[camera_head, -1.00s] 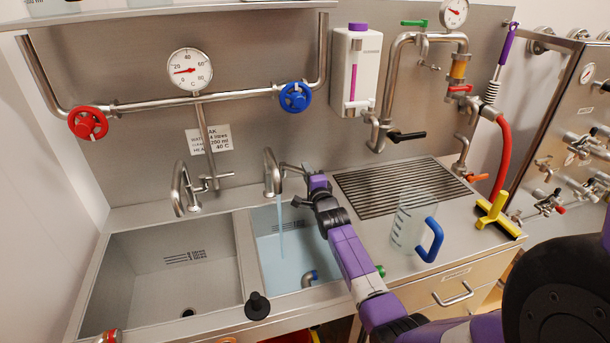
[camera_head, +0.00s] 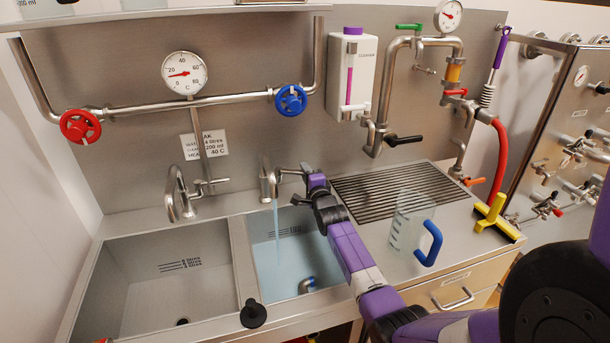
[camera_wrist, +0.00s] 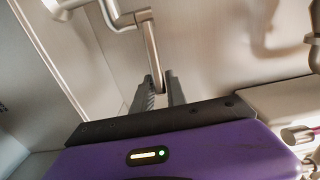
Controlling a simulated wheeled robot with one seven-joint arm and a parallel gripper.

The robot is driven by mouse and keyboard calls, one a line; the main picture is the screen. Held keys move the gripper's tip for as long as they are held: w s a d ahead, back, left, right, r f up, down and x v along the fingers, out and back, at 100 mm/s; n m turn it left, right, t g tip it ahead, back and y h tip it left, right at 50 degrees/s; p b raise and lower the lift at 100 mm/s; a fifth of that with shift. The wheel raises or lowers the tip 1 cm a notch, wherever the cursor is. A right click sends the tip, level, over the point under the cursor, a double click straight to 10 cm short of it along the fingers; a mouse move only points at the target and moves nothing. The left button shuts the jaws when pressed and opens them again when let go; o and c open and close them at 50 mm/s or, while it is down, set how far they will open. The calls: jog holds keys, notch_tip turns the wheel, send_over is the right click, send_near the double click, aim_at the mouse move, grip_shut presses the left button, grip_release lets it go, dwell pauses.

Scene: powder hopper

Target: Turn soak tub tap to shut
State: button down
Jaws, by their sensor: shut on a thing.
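The soak tub (camera_head: 299,291) is the right basin, with bluish water in it. Its tap (camera_head: 266,182) is a steel spout at the back, and a stream of water (camera_head: 277,235) runs from it into the tub. The tap's lever (camera_head: 288,171) points right, towards my gripper. In the wrist view the lever (camera_wrist: 152,55) runs down between the two grey fingers. My gripper (camera_wrist: 159,88) is shut on the lever's end. In the head view my gripper (camera_head: 305,178) is partly hidden by its own purple wrist.
The left basin (camera_head: 150,290) looks empty, with its own tap (camera_head: 178,195). A black knob (camera_head: 253,314) stands on the front rim. A clear jug (camera_head: 405,225) with a blue handle and a yellow tool (camera_head: 491,211) stand right of my arm, by the drain grille (camera_head: 395,190).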

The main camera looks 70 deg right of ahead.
jog(key=shift+f, duration=0.1)
jog(key=shift+b+x, duration=1.05)
jog(key=shift+b, duration=0.05)
jog(key=shift+d, duration=0.2)
